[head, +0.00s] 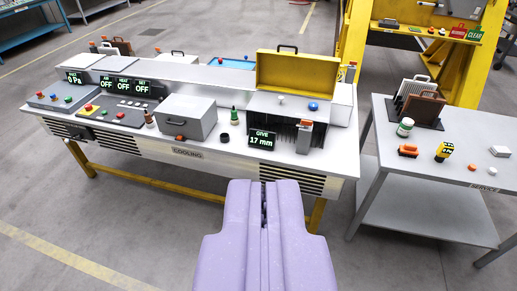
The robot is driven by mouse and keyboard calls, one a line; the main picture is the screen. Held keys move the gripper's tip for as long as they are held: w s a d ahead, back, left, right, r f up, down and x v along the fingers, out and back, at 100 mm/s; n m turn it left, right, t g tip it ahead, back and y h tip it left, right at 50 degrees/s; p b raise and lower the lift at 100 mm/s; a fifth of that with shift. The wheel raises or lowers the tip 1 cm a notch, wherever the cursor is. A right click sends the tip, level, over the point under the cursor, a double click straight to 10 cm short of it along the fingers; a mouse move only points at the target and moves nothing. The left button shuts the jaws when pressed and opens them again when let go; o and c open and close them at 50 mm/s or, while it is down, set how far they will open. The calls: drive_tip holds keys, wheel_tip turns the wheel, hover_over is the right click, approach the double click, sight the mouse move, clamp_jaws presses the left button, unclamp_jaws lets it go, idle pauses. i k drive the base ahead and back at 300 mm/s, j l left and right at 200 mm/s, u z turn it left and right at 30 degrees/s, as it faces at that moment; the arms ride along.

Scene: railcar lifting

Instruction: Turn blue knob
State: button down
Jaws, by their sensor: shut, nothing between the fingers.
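A blue knob (313,106) sits on the top right of a grey box (272,107) with a raised yellow lid, on the long white workbench. A smaller white knob (281,98) is beside it on the left. My gripper (264,190) is purple, at the bottom middle, shut and empty. It is in front of the bench's near edge, apart from the blue knob, which is farther away and to the right.
A "GIVE 17 mm" display (262,140) and an orange-topped grey device (304,137) stand before the box. A dark cup (224,137) and green bottle (234,115) are to its left. A grey side table (460,150) is at right. A yellow frame (354,40) rises behind.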

sight(312, 106)
drive_tip(key=i+l+z, duration=0.15)
drive_tip(key=i+l, duration=0.2)
drive_tip(key=i, duration=0.7)
drive_tip(key=i+l+z, duration=0.15)
drive_tip(key=i, duration=0.95)
drive_tip(key=i+l+z, duration=0.15)
drive_tip(key=i, duration=0.95)
